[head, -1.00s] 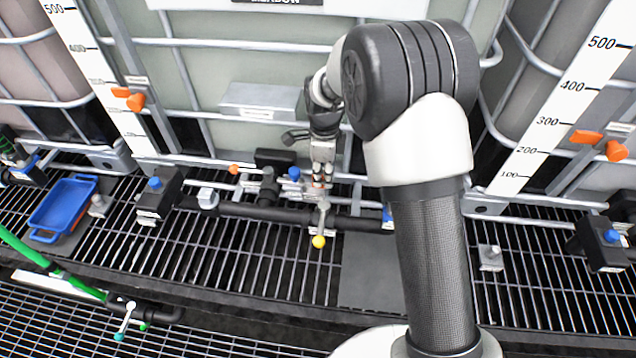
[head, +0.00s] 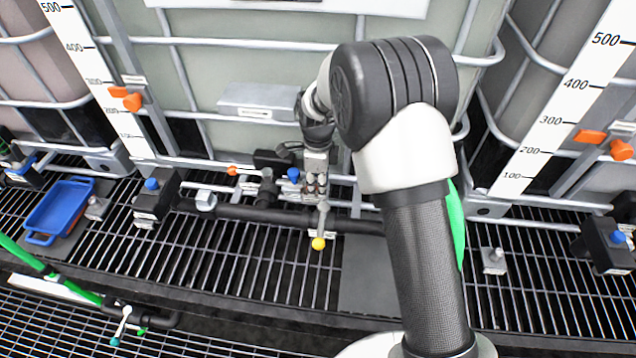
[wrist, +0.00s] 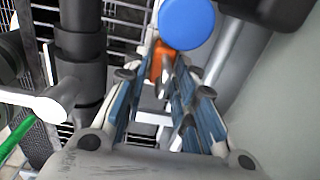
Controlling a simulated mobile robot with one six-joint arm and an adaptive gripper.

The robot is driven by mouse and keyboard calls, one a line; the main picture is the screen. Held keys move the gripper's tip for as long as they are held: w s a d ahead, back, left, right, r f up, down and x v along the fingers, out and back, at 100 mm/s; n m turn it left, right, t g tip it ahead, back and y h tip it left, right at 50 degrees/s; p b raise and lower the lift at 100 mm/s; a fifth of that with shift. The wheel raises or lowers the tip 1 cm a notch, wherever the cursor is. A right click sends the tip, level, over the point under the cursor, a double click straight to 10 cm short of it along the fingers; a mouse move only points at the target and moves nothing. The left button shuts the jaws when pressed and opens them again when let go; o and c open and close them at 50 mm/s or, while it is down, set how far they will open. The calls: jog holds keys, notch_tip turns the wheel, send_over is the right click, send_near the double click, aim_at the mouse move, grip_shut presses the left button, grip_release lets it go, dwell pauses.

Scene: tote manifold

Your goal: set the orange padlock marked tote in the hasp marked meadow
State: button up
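My gripper (head: 316,192) points down at the pipe manifold in front of the middle tank in the head view. In the wrist view its blue-padded fingers (wrist: 164,82) close in on an orange piece (wrist: 158,62), which looks like the padlock's body. A grey metal part shows beside it, perhaps the shackle. No tote mark can be read. A blue round knob (wrist: 187,22) is just beyond the fingertips; in the head view a blue knob (head: 293,174) stands left of the gripper. The meadow hasp cannot be made out; small pale tags there are unreadable.
A yellow-knobbed lever (head: 318,243) hangs just below the gripper. A black pipe (head: 240,211) runs along the grating. A blue tray (head: 60,207) lies at left. A grey box (head: 258,100) and cage bars stand behind. A dark plate (head: 368,285) lies bare at front.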

jog(key=shift+o, duration=0.9)
jog(key=shift+s+f, duration=0.1)
notch_tip(320, 180, up, 8)
jog(key=shift+p, duration=1.2)
jog(key=shift+s+f, duration=0.1)
